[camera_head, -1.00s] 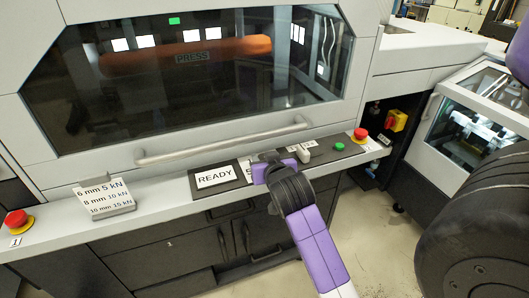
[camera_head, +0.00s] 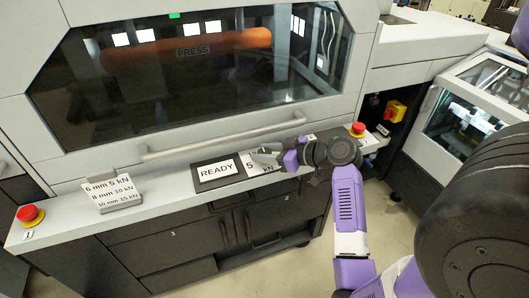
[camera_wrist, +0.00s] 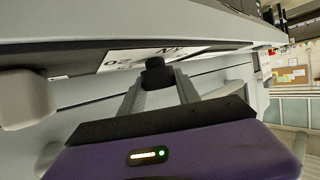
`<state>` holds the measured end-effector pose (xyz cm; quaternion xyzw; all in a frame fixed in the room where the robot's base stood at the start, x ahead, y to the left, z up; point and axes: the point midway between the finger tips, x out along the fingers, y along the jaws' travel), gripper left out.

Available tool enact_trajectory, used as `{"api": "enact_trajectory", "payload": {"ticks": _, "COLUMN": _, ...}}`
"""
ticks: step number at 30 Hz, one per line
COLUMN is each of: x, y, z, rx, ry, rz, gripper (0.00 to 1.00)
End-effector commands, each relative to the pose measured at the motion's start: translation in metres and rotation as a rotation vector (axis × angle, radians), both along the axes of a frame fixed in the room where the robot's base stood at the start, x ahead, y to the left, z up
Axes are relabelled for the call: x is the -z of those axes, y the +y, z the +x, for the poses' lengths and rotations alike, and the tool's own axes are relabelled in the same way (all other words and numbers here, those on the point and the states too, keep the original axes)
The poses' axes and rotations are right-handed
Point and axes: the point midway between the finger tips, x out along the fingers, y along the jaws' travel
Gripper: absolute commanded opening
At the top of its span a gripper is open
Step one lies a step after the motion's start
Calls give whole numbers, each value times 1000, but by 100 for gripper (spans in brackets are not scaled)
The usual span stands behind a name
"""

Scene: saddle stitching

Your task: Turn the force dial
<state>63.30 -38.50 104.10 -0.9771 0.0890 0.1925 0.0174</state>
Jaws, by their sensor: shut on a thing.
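The force dial (camera_wrist: 154,73) is a small black knob on the control panel, seen in the wrist view between my fingertips. My gripper (camera_wrist: 157,80) is shut on it, its two grey fingers reaching the knob's sides. In the head view my gripper (camera_head: 266,154) is at the panel just right of the READY sign (camera_head: 217,173), fingers pointing left. There the dial itself is hidden by the fingers. A white dial label (camera_head: 251,167) showing a 5 is partly covered. In the wrist view, part of a label (camera_wrist: 135,57) reading 20 and kN appears upside down.
A card (camera_head: 113,191) lists 6 mm 5 kN, 8 mm 10 kN and 10 mm 15 kN. Red stop buttons sit at the left (camera_head: 29,215) and right (camera_head: 357,129) of the ledge. A long handle bar (camera_head: 222,138) runs above the panel, below the press window (camera_head: 190,75).

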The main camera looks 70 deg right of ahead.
Motion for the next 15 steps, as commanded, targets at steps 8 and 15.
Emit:
{"api": "enact_trajectory", "payload": {"ticks": 8, "x": 1, "y": -3, "z": -1, "rx": -197, "ry": -1, "rz": -1, "gripper": 0}}
{"api": "enact_trajectory", "payload": {"ticks": 15, "x": 2, "y": -1, "z": -1, "rx": -303, "ry": 3, "rz": 0, "gripper": 0}}
